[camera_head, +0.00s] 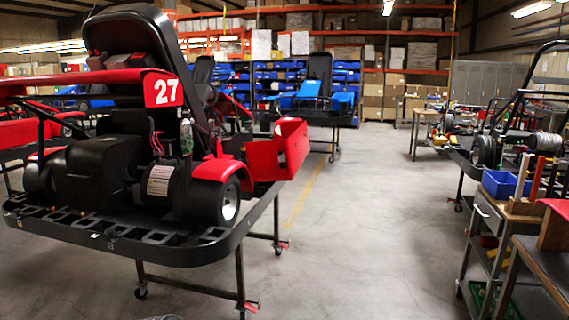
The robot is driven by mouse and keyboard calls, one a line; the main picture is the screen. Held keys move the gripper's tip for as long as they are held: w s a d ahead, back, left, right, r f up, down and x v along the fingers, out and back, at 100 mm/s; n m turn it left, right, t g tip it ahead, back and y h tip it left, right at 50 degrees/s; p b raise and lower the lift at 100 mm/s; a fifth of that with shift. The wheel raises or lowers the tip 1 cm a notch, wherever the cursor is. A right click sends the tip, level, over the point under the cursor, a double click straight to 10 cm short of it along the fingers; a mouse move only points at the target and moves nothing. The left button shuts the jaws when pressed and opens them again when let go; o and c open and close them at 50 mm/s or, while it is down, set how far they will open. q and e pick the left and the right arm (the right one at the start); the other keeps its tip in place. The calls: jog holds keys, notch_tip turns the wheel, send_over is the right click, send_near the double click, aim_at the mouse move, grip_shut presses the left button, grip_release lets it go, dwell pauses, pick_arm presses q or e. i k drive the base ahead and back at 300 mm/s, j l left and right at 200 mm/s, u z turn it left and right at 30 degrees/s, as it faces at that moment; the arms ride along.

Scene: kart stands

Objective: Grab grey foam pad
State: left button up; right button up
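I cannot make out a grey foam pad anywhere in the head view. A small greyish edge shows at the very bottom, left of the middle, but too little of it is in view to tell what it is. Neither of my grippers is in view.
A red and black kart (150,165) marked 27 sits on a wheeled stand (240,235) at the left. A cart (490,215) with a blue bin (503,184) stands at the right. Another kart stand (325,118) is farther back. The concrete floor (365,220) between is clear.

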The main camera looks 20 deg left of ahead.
aim_at(282, 160)
jog(key=i+z, duration=0.1)
jog(key=i, duration=3.7)
jog(key=i+u, duration=0.2)
jog(key=i, duration=0.25)
jog(key=i+l+u, duration=0.25)
jog(key=i, duration=0.2)
jog(key=i+l+u, duration=0.2)
jog(key=i, duration=0.25)
